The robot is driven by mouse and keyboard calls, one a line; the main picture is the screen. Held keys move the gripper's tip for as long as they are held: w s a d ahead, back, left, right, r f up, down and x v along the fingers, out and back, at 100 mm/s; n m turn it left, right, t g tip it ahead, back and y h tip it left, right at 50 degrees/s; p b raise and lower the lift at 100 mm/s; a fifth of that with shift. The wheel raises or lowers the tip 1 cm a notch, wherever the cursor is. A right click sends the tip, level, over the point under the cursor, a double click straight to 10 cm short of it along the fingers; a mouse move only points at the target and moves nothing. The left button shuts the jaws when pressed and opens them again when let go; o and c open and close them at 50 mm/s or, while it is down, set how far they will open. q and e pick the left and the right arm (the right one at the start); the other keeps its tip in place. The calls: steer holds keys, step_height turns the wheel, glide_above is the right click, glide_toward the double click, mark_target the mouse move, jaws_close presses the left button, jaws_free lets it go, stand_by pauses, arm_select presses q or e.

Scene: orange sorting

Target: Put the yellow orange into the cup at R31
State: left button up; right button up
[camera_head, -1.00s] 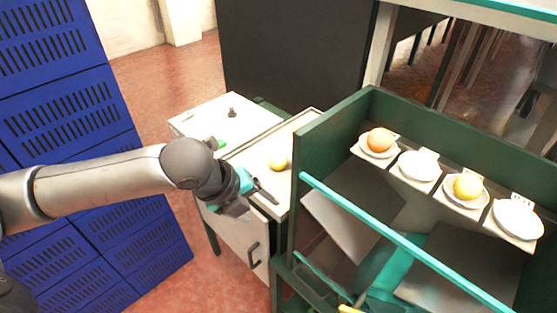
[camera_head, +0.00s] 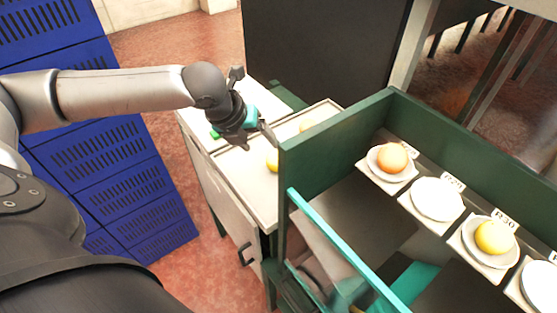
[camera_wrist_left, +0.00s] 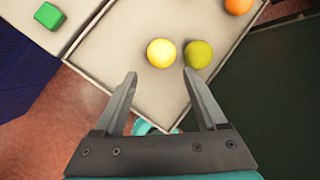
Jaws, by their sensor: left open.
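A yellow orange (camera_wrist_left: 161,52) lies on the light tray (camera_wrist_left: 125,40) in the left wrist view, touching or almost touching a greenish orange (camera_wrist_left: 198,54). In the head view a yellow fruit (camera_head: 272,163) shows beside my left gripper (camera_head: 262,138), partly hidden. My left gripper (camera_wrist_left: 160,76) is open and empty, with the yellow orange just beyond its fingertips. In the head view, the white cup (camera_head: 542,285) right of the one labelled R30 is cut off by the picture edge; its label is not readable. My right gripper is not in view.
A dark green rack wall (camera_head: 335,140) stands between tray and cups. One cup holds an orange (camera_head: 392,157), R29 (camera_head: 437,198) is empty, R30 holds a yellow orange (camera_head: 494,237).

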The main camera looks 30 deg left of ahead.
mark_target(273, 157)
arm_select(q)
steer(key=b+x, duration=0.1)
steer(key=x, duration=0.9)
steer(key=shift+w, duration=0.1)
jaws_close()
stand_by(0.4)
